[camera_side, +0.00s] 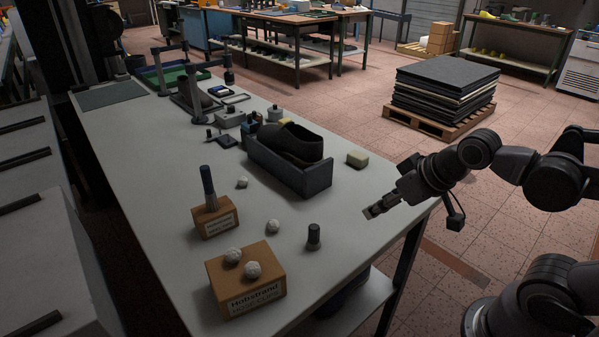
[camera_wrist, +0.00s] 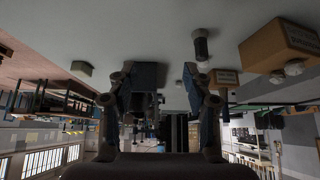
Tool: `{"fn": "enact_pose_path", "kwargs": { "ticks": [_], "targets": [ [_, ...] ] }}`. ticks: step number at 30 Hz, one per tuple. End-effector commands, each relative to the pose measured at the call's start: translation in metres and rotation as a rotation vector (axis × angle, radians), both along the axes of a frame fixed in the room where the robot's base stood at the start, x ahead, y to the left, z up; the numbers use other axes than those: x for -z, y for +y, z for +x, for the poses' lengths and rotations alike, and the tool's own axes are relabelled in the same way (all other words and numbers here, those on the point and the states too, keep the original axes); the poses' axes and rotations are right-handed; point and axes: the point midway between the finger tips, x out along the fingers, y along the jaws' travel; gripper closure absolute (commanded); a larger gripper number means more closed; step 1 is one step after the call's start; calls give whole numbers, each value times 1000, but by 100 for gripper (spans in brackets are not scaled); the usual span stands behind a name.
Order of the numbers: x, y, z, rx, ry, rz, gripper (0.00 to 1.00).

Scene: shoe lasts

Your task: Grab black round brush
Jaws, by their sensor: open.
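The black round brush (camera_side: 314,236) looks like a short dark cylinder standing upright on the grey table, near its right edge. It also shows in the wrist view (camera_wrist: 201,47), upside down, above the finger on the right. My gripper (camera_side: 376,209) is at the table's right edge, to the right of the brush and apart from it. In the wrist view my gripper (camera_wrist: 158,85) has its two fingers spread, with nothing held between them.
A wooden box (camera_side: 245,293) with white balls stands front-left of the brush. A wooden block (camera_side: 215,223) holds a blue-handled brush (camera_side: 207,182). A dark tray (camera_side: 315,184) holds a black shoe (camera_side: 291,143). Bare tabletop surrounds the brush.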

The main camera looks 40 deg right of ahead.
Motion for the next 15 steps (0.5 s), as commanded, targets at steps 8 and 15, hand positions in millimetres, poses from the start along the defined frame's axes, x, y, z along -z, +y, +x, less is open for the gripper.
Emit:
{"fn": "enact_pose_path", "kwargs": {
  "ticks": [8,15],
  "targets": [
    [-2,2,2,-28,11,-16,49],
    [-17,18,26,-362,137,-193,49]
  ]
}}
